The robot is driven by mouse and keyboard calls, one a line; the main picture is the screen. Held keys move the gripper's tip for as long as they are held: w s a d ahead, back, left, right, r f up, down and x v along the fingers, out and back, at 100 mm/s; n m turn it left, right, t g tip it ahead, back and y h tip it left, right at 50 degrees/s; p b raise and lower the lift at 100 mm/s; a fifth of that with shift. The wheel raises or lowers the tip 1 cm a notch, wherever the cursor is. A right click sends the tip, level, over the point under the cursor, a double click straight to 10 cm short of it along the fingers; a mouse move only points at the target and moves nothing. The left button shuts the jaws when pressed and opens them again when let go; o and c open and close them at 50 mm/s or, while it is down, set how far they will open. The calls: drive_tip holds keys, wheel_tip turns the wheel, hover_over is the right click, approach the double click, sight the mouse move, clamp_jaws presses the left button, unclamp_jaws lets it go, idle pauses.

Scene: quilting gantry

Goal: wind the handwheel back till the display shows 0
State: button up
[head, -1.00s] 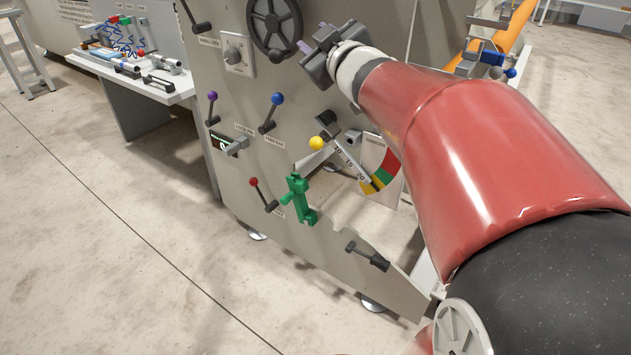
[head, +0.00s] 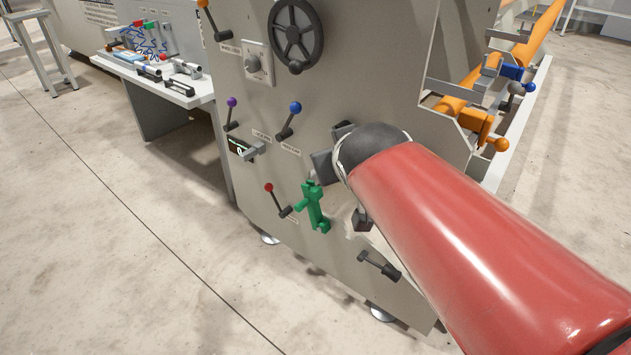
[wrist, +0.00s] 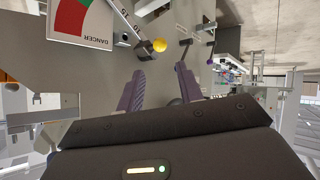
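The handwheel (head: 295,30) is a black spoked wheel with a crank knob (head: 296,67) at its bottom, on the upper part of the grey panel in the head view. Nothing touches it. The small dark display (head: 240,149) is lower left, partly covered by a grey lever; its digits are too small to read surely. My gripper (wrist: 160,85) shows two purple fingers apart with nothing between them in the wrist view.
Levers with blue (head: 295,107), purple (head: 231,102) and red (head: 269,188) knobs and a green valve-like part (head: 314,206) stick out of the panel near my gripper. The wrist view shows a yellow ball knob (wrist: 159,45) and a danger gauge (wrist: 80,22). Open floor lies left.

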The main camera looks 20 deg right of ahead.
drive_tip(key=s+a+f+g+y, duration=0.1)
drive_tip(key=s+a+f+g, duration=0.1)
drive_tip(key=s, duration=0.4)
wheel_tip(320, 180, down, 3)
drive_tip(key=shift+a+r+g, duration=0.1)
drive_tip(key=shift+a+g, duration=0.3)
drive_tip(key=shift+a, duration=0.5)
drive_tip(key=shift+c, duration=0.3)
